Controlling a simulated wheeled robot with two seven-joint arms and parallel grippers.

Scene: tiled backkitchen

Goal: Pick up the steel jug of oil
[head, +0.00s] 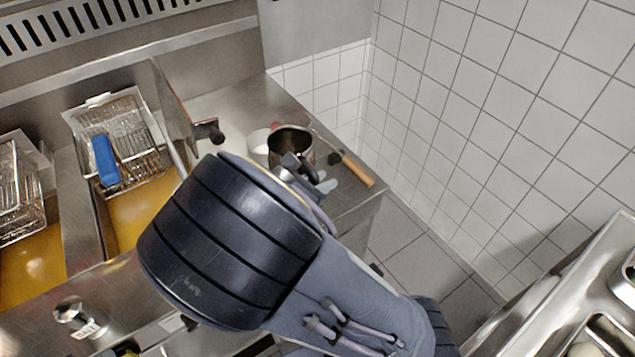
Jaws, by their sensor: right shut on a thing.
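The steel jug (290,142) is a dark-looking metal vessel with an open top, near the right end of the steel counter. My right gripper (297,168) reaches over the counter from the lower right and is shut at the near side of the jug, where its handle would be. My own wrist hides most of the gripper and the jug's lower part. I cannot tell whether the jug is touching the counter. My left gripper is not in view.
A wooden-handled tool (357,169) lies right of the jug, near the counter's edge. A pale round container (259,143) stands just left. Fryer baskets, one with a blue handle (104,160), sit over oil at left. A tiled wall (470,110) closes the right side.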

